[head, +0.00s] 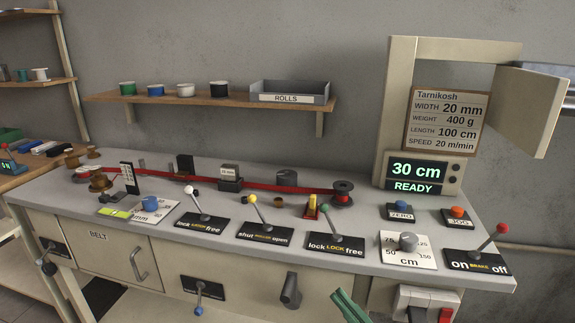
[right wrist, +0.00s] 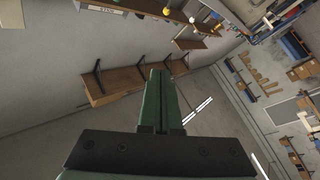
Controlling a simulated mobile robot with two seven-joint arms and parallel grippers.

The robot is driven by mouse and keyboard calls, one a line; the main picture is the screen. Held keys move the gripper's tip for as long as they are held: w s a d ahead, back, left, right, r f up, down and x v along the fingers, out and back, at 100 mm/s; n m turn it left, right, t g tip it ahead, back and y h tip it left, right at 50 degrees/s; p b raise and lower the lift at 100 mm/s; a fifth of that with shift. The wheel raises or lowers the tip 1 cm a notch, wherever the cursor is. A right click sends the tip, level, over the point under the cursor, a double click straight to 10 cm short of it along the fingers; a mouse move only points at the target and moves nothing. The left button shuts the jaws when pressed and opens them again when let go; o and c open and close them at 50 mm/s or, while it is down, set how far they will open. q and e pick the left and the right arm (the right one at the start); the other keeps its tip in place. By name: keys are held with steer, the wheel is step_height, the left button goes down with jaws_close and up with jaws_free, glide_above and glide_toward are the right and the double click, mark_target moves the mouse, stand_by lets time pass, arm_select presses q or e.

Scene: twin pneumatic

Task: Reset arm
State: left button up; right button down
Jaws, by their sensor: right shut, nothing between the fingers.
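My right gripper (head: 346,303) shows only as green fingers at the bottom edge of the head view, in front of the bench (head: 350,258). In the right wrist view its two green fingers (right wrist: 160,74) lie together, shut, with nothing between them. The fingers are apart from the bench controls. The rest of the right arm is out of the head view. My left gripper and left arm are in neither view.
The bench top holds several levers, including a red-knobbed brake lever (head: 501,229), a grey dial (head: 408,241) and a red belt (head: 290,188). A wall shelf (head: 220,100) hangs behind. A grey handle (head: 290,290) and a switch box (head: 425,302) stick out in front.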

steer(key=s+d+f+m+h, duration=0.1)
steer(key=d+f+m+h, duration=0.3)
steer(key=f+m+h, duration=0.65)
steer(key=s+f+g, duration=0.4)
steer(key=s+f, duration=0.1)
steer(key=f, duration=0.4)
steer(key=s+f+g, duration=0.3)
steer(key=s+f, duration=0.3)
steer(key=f, duration=0.3)
arm_select(q)
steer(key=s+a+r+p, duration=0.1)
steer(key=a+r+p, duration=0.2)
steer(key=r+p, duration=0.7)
steer(key=p, duration=0.3)
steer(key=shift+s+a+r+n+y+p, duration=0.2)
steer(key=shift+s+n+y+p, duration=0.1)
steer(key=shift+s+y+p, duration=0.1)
arm_select(e)
steer(key=s+d+r+m, duration=0.1)
steer(key=s+d+r, duration=0.2)
steer(key=r, duration=0.5)
steer(key=shift+d+r+g, duration=0.15)
steer(key=shift+r+g, duration=0.15)
steer(key=shift+r, duration=0.05)
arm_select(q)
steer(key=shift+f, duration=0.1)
arm_select(e)
steer(key=shift+m, duration=0.25)
